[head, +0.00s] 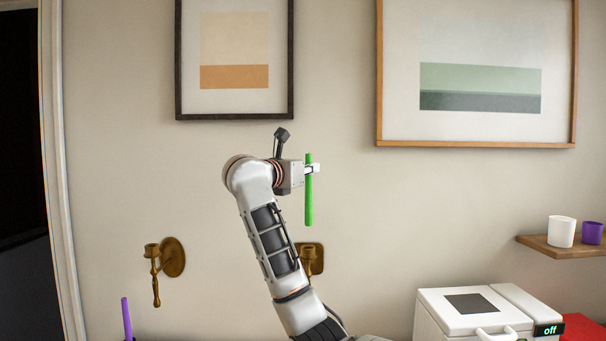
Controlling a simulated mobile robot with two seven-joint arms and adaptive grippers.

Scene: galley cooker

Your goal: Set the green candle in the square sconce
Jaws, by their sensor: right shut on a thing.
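The green candle (309,200) is upright in my right gripper (314,169), which is shut on its upper part. The candle hangs clear in front of the wall, above the square sconce (318,255). This brass sconce has a squarish back plate and a cup below the candle; its left side and lower part are partly hidden behind my right arm. The other brass sconce (172,257), with a round back plate, is on the wall to the left. My left gripper is not in view.
A purple candle (127,318) stands upright at the bottom left. A white appliance (465,312) marked "off" is at the lower right, with a red thing (584,329) beside it. A wooden shelf (556,249) holds a white cup (561,231) and a purple cup (592,232). Two framed pictures hang above.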

